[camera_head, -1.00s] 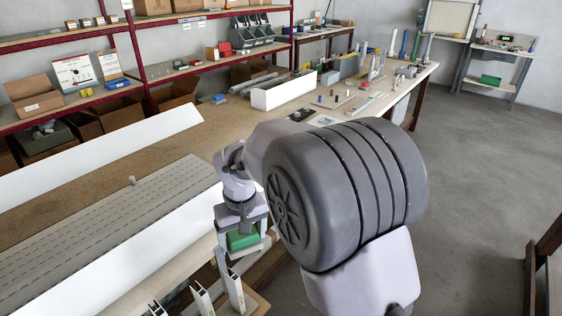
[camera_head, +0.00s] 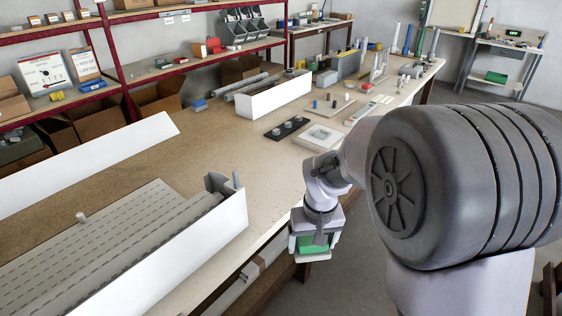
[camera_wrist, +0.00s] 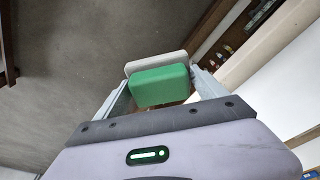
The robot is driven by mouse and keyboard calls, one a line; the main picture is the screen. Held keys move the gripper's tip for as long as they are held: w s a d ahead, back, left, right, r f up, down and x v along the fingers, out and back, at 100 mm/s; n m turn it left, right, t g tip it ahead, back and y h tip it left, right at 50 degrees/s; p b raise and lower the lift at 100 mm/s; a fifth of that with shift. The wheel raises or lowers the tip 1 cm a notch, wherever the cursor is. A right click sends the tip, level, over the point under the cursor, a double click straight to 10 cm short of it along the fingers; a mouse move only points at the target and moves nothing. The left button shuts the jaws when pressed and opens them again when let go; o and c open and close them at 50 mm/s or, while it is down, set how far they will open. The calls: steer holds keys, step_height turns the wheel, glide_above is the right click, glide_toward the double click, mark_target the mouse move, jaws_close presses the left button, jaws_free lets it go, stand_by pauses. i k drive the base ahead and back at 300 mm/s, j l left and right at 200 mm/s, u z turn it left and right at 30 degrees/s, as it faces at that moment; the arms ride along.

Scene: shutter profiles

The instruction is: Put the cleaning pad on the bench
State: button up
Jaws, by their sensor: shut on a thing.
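The cleaning pad (camera_head: 313,245) has a green body and a pale layer beneath it. My gripper (camera_head: 316,240) is shut on it and holds it just off the bench's front edge, over the floor side. In the wrist view the green pad (camera_wrist: 160,85) sits between the two fingers of my gripper (camera_wrist: 160,88), with its pale layer behind. The bench (camera_head: 270,170) is a long brown surface with a light front edge, running from the lower left to the upper right. Part of its front edge is hidden by my arm.
A long white channel (camera_head: 200,240) with grey slatted profiles lies on the bench at the left front. A white box (camera_head: 275,97), a black strip with knobs (camera_head: 287,128) and a pale square tray (camera_head: 318,138) stand farther back. Bare bench lies between the channel and these.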

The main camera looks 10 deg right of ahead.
mark_target(266, 181)
steer(key=i+l, duration=0.2)
steer(key=i, duration=0.25)
steer(key=i+l+z, duration=0.15)
steer(key=i, duration=0.3)
steer(key=i+l, duration=0.2)
steer(key=i, duration=0.25)
